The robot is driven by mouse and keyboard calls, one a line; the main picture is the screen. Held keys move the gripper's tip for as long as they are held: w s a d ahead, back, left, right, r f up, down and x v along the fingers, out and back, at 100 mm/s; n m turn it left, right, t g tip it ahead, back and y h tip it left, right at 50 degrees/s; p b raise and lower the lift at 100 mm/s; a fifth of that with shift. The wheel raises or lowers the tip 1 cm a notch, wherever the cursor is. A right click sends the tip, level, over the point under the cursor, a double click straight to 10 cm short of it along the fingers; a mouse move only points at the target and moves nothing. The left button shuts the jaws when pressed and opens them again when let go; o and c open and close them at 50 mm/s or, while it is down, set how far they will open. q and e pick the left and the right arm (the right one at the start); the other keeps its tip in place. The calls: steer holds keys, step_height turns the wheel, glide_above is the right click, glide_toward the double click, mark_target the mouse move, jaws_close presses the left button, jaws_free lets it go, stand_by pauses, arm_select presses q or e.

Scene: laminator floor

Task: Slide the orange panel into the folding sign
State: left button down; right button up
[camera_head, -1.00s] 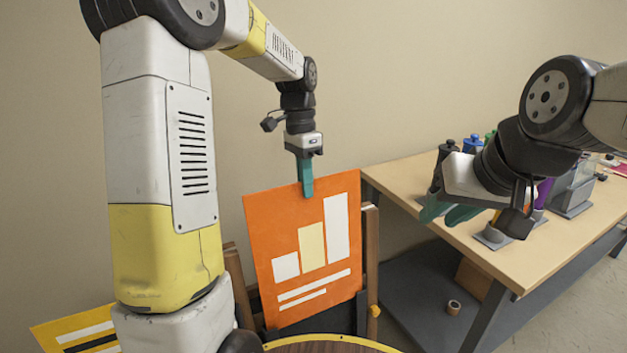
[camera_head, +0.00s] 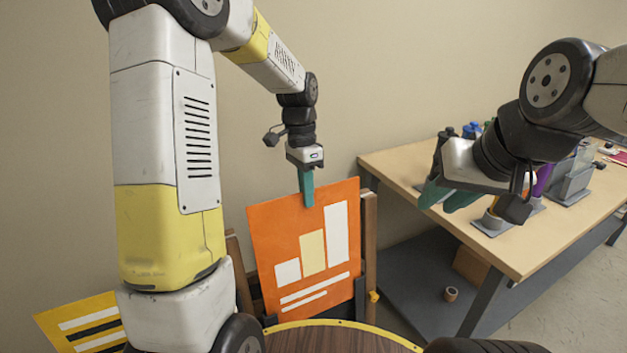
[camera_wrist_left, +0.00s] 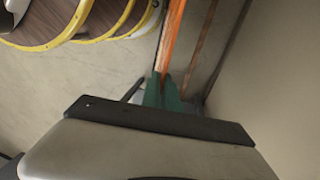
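The orange panel (camera_head: 280,240) with white and cream bars hangs upright, slightly tilted, in the head view. My left gripper (camera_head: 307,200) is shut on its top edge. In the left wrist view the panel (camera_wrist_left: 172,40) shows edge-on between the green fingers of my left gripper (camera_wrist_left: 165,88). The folding sign (camera_head: 369,240) has a brown wooden frame standing behind the panel, its posts showing at both sides. The panel hides most of it, and I cannot tell whether the panel's lower edge is in the frame. My right gripper (camera_head: 448,197) is empty with its green fingers apart, near the table.
A wooden table (camera_head: 480,240) on the right holds bottles and grey holders. A tape roll (camera_head: 451,294) lies on its lower shelf. A yellow panel with black and white stripes (camera_head: 85,325) stands at lower left. Bare wall is behind the sign.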

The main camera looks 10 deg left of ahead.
mark_target(314, 273)
arm_select(q)
steer(key=shift+s+d+f, duration=0.35)
steer(key=shift+s+f, duration=0.2)
steer(key=shift+f, duration=3.15)
steer(key=shift+s+d+f, duration=0.4)
steer(key=shift+s+f, duration=0.1)
steer(key=shift+f, duration=3.2)
steer(key=shift+s+d+f, duration=0.35)
steer(key=shift+s+f, duration=0.2)
steer(key=shift+f, duration=3.15)
steer(key=c, duration=1.5)
jaws_free()
steer(key=shift+c, duration=0.2)
